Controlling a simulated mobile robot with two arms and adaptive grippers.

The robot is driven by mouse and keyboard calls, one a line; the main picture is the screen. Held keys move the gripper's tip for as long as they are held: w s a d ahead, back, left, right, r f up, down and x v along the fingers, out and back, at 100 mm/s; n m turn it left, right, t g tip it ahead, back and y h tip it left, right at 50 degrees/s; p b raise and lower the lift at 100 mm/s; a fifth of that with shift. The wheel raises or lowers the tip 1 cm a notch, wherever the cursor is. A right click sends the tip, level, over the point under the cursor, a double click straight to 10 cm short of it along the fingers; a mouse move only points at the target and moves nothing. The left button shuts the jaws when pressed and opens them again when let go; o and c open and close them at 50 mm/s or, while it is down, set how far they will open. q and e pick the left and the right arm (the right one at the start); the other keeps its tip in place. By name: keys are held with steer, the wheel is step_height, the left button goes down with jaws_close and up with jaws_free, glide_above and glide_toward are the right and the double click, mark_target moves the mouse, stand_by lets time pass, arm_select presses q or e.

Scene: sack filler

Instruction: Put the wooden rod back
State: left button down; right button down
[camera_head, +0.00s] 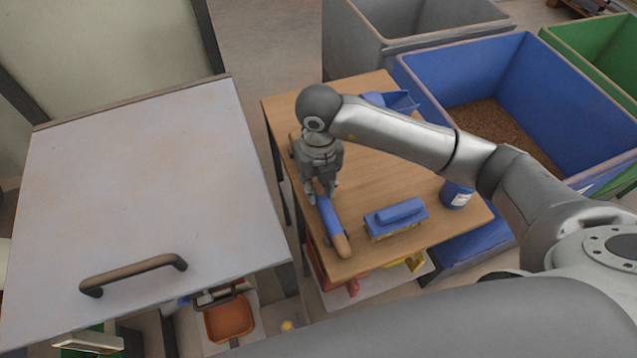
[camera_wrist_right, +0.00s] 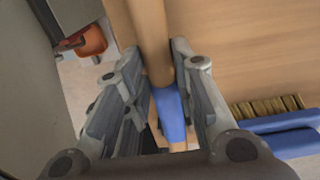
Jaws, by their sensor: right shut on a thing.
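The wooden rod (camera_head: 341,244) has a blue middle part and a bare wooden end pointing toward the front of the small wooden table. It lies along the table's left edge; I cannot tell whether it touches the top. My right gripper (camera_head: 322,193) points down and is shut on the rod around its blue part. In the right wrist view the rod (camera_wrist_right: 150,40) runs between the two fingers (camera_wrist_right: 163,62), wooden toward the top and blue (camera_wrist_right: 171,115) lower down. The gripper hides part of the rod. My left gripper is not in view.
On the wooden table (camera_head: 385,165) are a blue-backed brush (camera_head: 397,215), a blue scoop (camera_head: 395,101) and a blue container (camera_head: 456,194). A blue bin with brown granules (camera_head: 500,127) stands behind right. A grey panel with a handle (camera_head: 135,272) is at left.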

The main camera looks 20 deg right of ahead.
mark_target(319, 190)
steer(key=c, duration=1.2)
jaws_free()
steer(key=shift+r+p, duration=0.55)
steer(key=shift+p, duration=0.05)
step_height(319, 190, up, 12)
steer(key=b, duration=0.1)
